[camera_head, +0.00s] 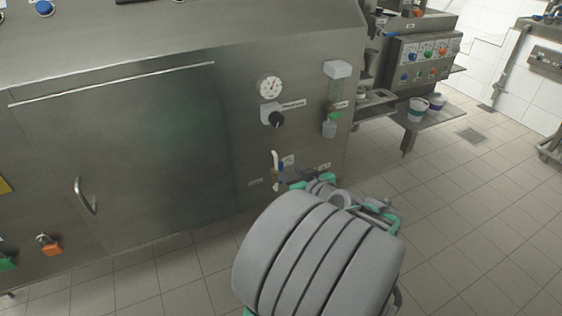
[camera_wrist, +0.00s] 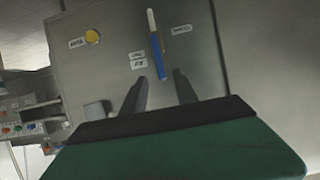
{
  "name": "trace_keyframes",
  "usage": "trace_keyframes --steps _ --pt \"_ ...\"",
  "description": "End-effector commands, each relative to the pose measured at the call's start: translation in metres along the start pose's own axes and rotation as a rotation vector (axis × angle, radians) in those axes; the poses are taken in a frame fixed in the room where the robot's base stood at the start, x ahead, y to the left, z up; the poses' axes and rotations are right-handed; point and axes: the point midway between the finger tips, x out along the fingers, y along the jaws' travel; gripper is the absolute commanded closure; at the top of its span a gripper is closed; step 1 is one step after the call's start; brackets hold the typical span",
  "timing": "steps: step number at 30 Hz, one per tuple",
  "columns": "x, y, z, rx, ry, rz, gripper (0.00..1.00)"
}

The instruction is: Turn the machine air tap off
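The air tap shows in the wrist view as an upright blue lever (camera_wrist: 157,58) with a white end, on a grey metal panel between small labels. In the head view its pale lever (camera_head: 275,159) stands low on the machine front, beside a white label. My gripper (camera_wrist: 159,78) has its two dark fingers apart, with nothing held between them. The lever is in front of the fingertips, roughly in line with the gap. I cannot tell whether the fingers touch it. In the head view my own arm hides much of the gripper.
A pressure gauge (camera_head: 270,87) and a black knob (camera_head: 276,119) sit above the tap. A yellow button (camera_wrist: 92,36) is on the panel in the wrist view. A filter unit (camera_head: 335,95) stands out to the right. Tiled floor (camera_head: 470,220) is clear at right.

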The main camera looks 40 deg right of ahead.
Motion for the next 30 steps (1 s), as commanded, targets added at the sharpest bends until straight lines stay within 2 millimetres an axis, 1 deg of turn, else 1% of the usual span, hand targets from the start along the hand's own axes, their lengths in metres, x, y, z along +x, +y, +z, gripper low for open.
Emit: trace_keyframes --steps 2,9,12,16,22,30 --pt "0.010 0.000 0.002 -0.001 0.003 -0.003 0.65" --pt "0.057 -0.002 0.003 -0.003 0.000 -0.005 0.65" --pt "0.070 -0.001 0.003 -0.001 0.000 -0.003 0.65" --pt "0.076 -0.001 0.001 -0.001 0.000 -0.001 0.65" --pt "0.076 0.000 0.001 0.000 0.000 0.000 0.65" --pt "0.075 0.000 0.001 0.000 -0.001 0.000 0.87"
